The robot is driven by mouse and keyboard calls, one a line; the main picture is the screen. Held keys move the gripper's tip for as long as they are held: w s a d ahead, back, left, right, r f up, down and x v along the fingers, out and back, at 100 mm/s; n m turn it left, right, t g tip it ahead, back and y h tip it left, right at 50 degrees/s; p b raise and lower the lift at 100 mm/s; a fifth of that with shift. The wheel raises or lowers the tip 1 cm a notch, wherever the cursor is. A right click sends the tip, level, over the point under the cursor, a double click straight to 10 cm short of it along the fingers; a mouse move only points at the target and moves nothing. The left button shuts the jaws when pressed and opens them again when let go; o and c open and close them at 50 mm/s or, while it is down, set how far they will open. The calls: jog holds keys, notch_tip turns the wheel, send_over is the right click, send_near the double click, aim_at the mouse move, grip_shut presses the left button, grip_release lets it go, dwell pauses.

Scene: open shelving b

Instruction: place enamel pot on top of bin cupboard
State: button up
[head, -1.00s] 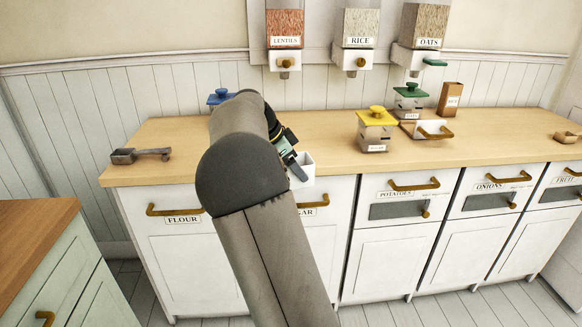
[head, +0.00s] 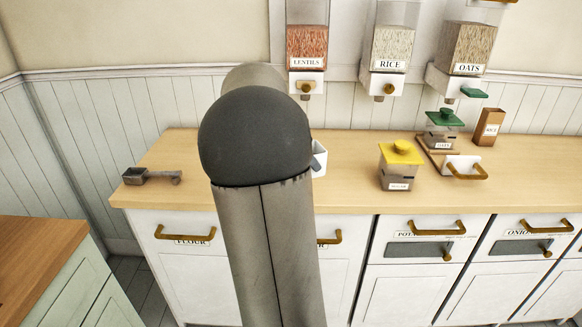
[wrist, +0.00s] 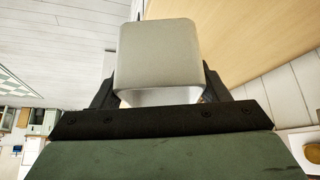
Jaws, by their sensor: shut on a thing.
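A white square-sided enamel pot (wrist: 158,55) fills the upper middle of the wrist view. My gripper (wrist: 160,92) is shut on it, with a dark finger at each side. In the head view a small part of the pot (head: 319,160) shows at the right of my arm, in front of the wooden top. The rest of the pot and my gripper are hidden behind my arm there. The bin cupboard (head: 345,190) is the long white cupboard with a pale wooden top. I cannot tell how high the pot is above that top.
A yellow-lidded canister (head: 400,168), a green-lidded canister (head: 443,130) and a white scoop (head: 462,167) stand right of the pot. A metal scoop (head: 150,176) lies at the left end. Dispensers (head: 390,50) hang above. The front middle of the top looks clear.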

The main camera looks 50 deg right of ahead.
jog(key=w+d+f, duration=0.2)
jog(key=w+d+f+p, duration=0.1)
jog(key=w+d+f, duration=0.1)
jog(key=d+f, duration=0.1)
jog(key=w+d+f+p, duration=0.1)
jog(key=w+d+f, duration=0.1)
jog(key=f, duration=0.1)
jog(key=shift+w+d, duration=0.4)
notch_tip(320, 180, down, 3)
jog(key=shift+w+d+p, duration=0.1)
jog(key=shift+d+p, duration=0.05)
jog(key=shift+p, duration=0.6)
jog(key=shift+f, duration=0.3)
jog(key=shift+f, duration=0.1)
jog(key=shift+f+b, duration=0.15)
jog(key=shift+b, duration=0.15)
jog(key=o, duration=1.1)
jog(key=shift+r, duration=0.2)
